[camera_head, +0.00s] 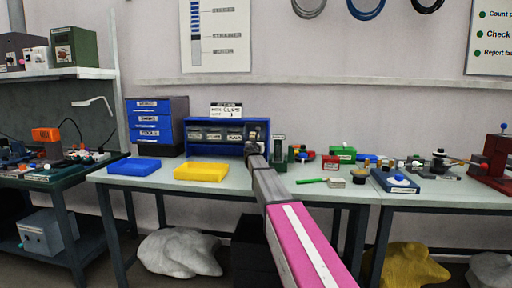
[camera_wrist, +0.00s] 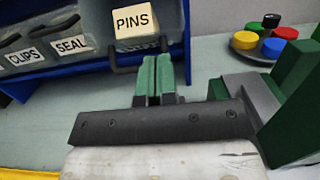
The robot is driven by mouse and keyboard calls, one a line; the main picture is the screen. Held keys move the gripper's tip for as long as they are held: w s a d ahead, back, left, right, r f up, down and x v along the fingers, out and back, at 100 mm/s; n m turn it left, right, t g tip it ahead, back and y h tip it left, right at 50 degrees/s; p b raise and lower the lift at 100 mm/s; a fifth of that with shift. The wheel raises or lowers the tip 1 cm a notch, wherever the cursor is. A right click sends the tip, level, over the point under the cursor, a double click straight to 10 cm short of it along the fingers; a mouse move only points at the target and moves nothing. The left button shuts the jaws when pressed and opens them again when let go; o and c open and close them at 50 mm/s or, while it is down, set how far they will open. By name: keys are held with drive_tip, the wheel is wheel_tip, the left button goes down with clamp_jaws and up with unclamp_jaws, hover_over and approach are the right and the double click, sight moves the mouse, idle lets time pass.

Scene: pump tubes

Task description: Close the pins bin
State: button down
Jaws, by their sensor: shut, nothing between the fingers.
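In the head view my gripper (camera_head: 254,140) is at the right end of the blue rack (camera_head: 224,123) and hides most of the pins bin.
The clips bin (camera_wrist: 24,58) and seal bin (camera_wrist: 70,45) sit in the rack left of the pins bin. A green block (camera_wrist: 295,105) and a round tray of coloured caps (camera_wrist: 248,41) stand to the right. Blue (camera_head: 134,167) and yellow (camera_head: 201,172) trays lie on the left of the bench.

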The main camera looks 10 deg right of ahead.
sight(261, 126)
drive_tip(key=x, duration=0.3)
drive_tip(key=shift+w+d, duration=0.1)
drive_tip(key=shift+w, duration=0.2)
drive_tip(key=shift+w+r, duration=0.2)
drive_tip(key=shift+r, duration=0.4)
drive_tip(key=shift+w+d+r, duration=0.15)
drive_tip(key=shift+w+r, duration=0.1)
drive_tip(key=shift+r, duration=0.2)
drive_tip(key=shift+w+d+r, duration=0.25)
drive_tip(key=shift+w+r, duration=0.6)
drive_tip(key=shift+r, duration=0.15)
drive_tip(key=shift+w+d+r, duration=0.3)
drive_tip(key=shift+w+r, duration=0.35)
drive_tip(key=shift+w, duration=0.15)
drive_tip(key=shift+w+d+r, duration=0.15)
drive_tip(key=shift+w+r, duration=0.05)
drive_tip(key=shift+w, duration=0.3)
drive_tip(key=shift+w+d+r, duration=0.2)
drive_tip(key=shift+w, duration=0.3)
drive_tip(key=shift+w+r, duration=0.2)
drive_tip(key=shift+r, duration=0.05)
